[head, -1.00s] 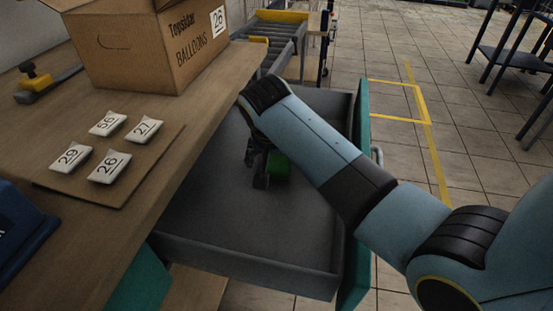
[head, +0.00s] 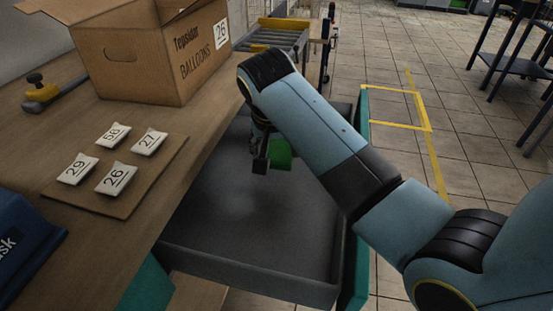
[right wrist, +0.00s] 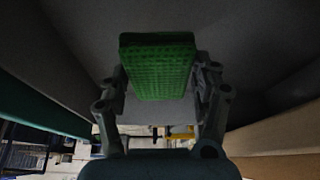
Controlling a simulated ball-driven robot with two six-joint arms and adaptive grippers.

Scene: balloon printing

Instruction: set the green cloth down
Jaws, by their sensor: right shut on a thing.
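The green cloth (head: 281,153) shows as a small green block over the open grey drawer (head: 235,225). My right gripper (head: 263,160) is shut on it, partly hidden behind my right arm. In the right wrist view the cloth (right wrist: 158,68) has a grid-like surface and sits between the two fingers of my right gripper (right wrist: 160,85). I cannot tell from the head view exactly how high it is above the drawer floor. My left gripper is not in view.
The wooden table (head: 205,135) borders the drawer on the left. It bears a cardboard balloon box (head: 135,60), a brown board (head: 125,200) with several numbered tags, a yellow-handled tool (head: 42,93) and a dark blue box (head: 22,240). The front part of the drawer is empty.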

